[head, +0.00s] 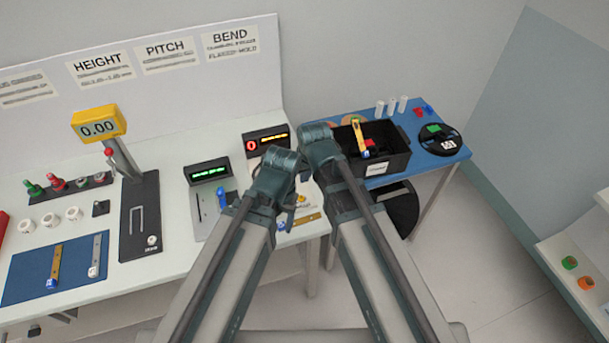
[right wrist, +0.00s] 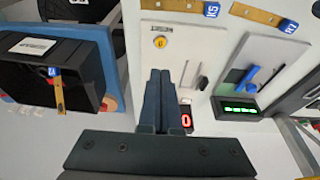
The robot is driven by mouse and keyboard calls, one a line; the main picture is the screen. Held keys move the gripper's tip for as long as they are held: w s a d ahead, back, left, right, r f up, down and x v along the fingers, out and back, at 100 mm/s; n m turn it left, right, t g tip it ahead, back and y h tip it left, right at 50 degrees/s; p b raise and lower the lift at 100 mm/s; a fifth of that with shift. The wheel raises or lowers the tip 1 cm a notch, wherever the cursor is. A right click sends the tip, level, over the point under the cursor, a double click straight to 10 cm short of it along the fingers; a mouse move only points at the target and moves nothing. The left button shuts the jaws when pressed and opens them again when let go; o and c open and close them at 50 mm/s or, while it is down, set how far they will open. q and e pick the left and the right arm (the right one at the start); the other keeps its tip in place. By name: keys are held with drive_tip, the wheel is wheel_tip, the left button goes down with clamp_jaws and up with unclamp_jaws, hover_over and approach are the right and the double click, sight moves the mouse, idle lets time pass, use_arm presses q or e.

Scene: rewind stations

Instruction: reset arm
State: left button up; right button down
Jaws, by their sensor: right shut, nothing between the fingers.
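My right gripper (right wrist: 160,72) is shut and empty in the right wrist view. Its two dark fingers lie together and point at a white station plate with a yellow knob (right wrist: 160,42). A display with a red digit (right wrist: 186,120) sits beside the fingers. In the head view my two arms reach up from the bottom centre, and their joints cover part of the bench's right end. I cannot make out the left gripper's fingers there.
The white bench carries a green display (head: 208,171), a yellow 0.00 gauge (head: 98,124) and a blue mat (head: 25,278) with strips. On the blue table (head: 446,112) stands a black bin (head: 392,164) with a blue-ended strip (head: 359,138). Floor at right is clear.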

idle(0.5)
drive_tip(key=s+d+g+h, duration=0.2)
drive_tip(key=s+d+g, duration=0.1)
drive_tip(key=s, duration=1.1)
drive_tip(key=shift+d+f+g, duration=0.3)
drive_tip(key=shift+d+f, duration=0.1)
drive_tip(key=shift+d, duration=0.45)
